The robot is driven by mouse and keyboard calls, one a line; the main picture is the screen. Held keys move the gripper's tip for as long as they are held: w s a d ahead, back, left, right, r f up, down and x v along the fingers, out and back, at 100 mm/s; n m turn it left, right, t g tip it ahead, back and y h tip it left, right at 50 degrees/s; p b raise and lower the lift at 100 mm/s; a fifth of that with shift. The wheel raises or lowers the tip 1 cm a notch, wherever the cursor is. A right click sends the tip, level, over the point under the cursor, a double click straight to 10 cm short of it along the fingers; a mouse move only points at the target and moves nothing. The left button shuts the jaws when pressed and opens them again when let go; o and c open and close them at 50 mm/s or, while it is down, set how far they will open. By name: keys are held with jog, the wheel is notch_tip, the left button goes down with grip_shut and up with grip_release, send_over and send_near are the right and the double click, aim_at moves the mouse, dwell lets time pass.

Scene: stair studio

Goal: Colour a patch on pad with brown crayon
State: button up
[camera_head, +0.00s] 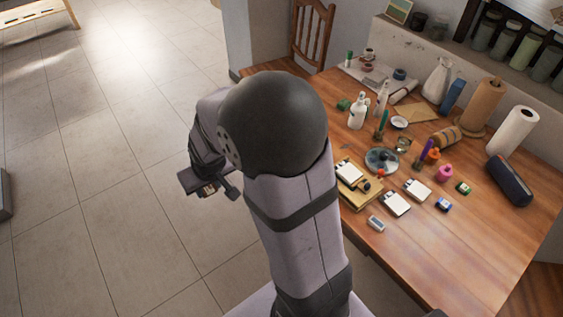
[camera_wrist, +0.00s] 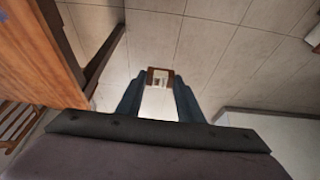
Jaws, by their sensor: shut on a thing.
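My gripper (camera_head: 208,189) is out over the floor, left of the table and away from it. In the wrist view my gripper (camera_wrist: 160,82) is shut on a small brown thing (camera_wrist: 151,76) with a pale middle, held between the fingertips. It is too small to tell surely whether it is the brown crayon. Several white pads lie on the table: one pad (camera_head: 349,170) on a tan board, another pad (camera_head: 396,204) near the front, and a third pad (camera_head: 418,190) to its right. I cannot tell which is the task's pad. My arm hides part of the table's left side.
The wooden table (camera_head: 470,255) is bare at its front right. A round dish (camera_head: 382,160), white bottles (camera_head: 357,110), a paper roll (camera_head: 515,132) and a dark case (camera_head: 509,180) stand around the pads. A chair (camera_head: 313,35) is behind.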

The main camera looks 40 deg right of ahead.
jog(key=s+d+m+g+h+p, duration=0.1)
jog(key=s+d+m, duration=0.3)
jog(key=d, duration=0.9)
jog(key=s+d+f+m+h+p, duration=0.1)
jog(key=s+d+m, duration=0.3)
jog(key=s+d, duration=0.4)
jog(key=s+d+f+m+g+h+p, duration=0.1)
jog(key=s+d+m, duration=0.3)
jog(key=d, duration=1.5)
jog(key=shift+s+m+g+h, duration=0.3)
jog(key=shift+s+m+h, duration=0.15)
jog(key=shift+s, duration=0.75)
jog(key=shift+d+p, duration=0.3)
jog(key=shift+d, duration=0.05)
jog(key=shift+w+d+r+n, duration=0.2)
jog(key=shift+n, duration=0.25)
jog(key=w+a+r+n+t+y, duration=0.1)
jog(key=w+r+n+y, duration=0.3)
jog(key=n, duration=0.8)
jog(key=shift+w+a+t, duration=0.4)
jog(key=shift+w+t, duration=0.35)
jog(key=shift+t, duration=0.05)
